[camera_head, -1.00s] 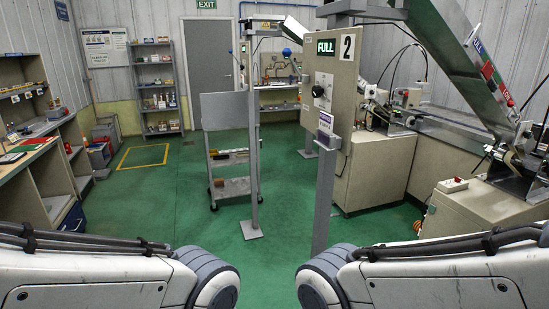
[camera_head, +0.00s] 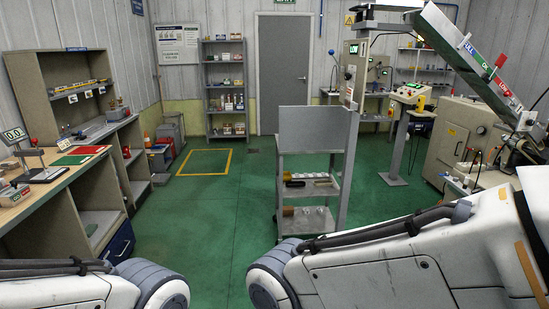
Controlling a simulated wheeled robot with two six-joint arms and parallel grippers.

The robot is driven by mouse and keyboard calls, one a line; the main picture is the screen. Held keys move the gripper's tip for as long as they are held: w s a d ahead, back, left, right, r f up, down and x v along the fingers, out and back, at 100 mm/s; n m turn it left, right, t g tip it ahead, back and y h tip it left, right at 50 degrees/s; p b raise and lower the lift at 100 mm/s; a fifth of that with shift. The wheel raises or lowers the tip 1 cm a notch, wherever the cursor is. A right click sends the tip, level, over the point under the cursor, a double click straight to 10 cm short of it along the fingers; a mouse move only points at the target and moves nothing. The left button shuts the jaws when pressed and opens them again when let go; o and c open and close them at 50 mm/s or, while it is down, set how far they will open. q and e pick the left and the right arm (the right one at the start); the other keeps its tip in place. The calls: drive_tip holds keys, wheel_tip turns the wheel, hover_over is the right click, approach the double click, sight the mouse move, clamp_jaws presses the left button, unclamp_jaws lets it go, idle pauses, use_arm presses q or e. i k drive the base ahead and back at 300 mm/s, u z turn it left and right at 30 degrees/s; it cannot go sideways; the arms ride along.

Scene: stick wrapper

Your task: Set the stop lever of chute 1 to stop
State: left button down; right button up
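A sloped metal chute (camera_head: 448,35) comes down from the top right, with coloured labels along its side. I cannot read a chute number on it. A small red piece (camera_head: 500,60) sticks up at the chute's edge; I cannot tell if it is a stop lever. A thin rod with a blue ball (camera_head: 331,52) stands near the grey door, and its role is unclear. A post panel with a small lit screen (camera_head: 354,49) stands right of it. Only links of my two arms show along the bottom edge; both grippers are out of view.
A grey trolley (camera_head: 311,188) with shelves stands in the middle. A workbench with shelving (camera_head: 69,203) lines the left wall. Machines and a control stand (camera_head: 408,93) occupy the right. Green floor (camera_head: 218,215) is open between bench and trolley, with a yellow floor outline (camera_head: 205,151) farther back.

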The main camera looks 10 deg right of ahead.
sight(506, 94)
drive_tip(key=z, duration=0.4)
drive_tip(key=i, duration=1.6)
drive_tip(key=z, duration=1.5)
drive_tip(key=i, duration=1.4)
drive_tip(key=z, duration=0.55)
drive_tip(key=i, duration=1.2)
drive_tip(key=z, duration=0.15)
